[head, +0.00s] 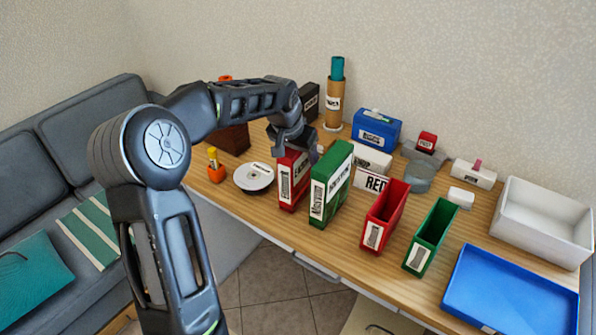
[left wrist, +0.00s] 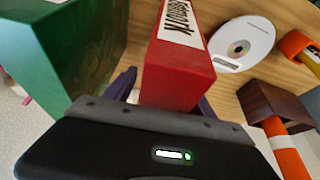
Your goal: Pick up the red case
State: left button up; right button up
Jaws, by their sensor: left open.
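The red case (head: 288,194) stands upright on the wooden table, with a white label on its narrow face, just left of a closed green case (head: 330,187). My left gripper (head: 299,151) is at the top of the red case, coming down from above. In the left wrist view the red case (left wrist: 180,72) lies between the two spread purple fingers of my left gripper (left wrist: 165,90). I cannot tell whether either finger touches it. The green case (left wrist: 70,45) is close beside one finger. My right gripper is not in view.
An empty red bin (head: 386,216) and green bin (head: 432,237) stand to the right, with a blue tray (head: 510,297) and a white tray (head: 543,222) beyond. A disc (head: 254,177) lies left of the red case. A blue box (head: 376,130) stands behind.

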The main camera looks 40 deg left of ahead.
pick_arm(q)
grip_shut()
dwell(0.7)
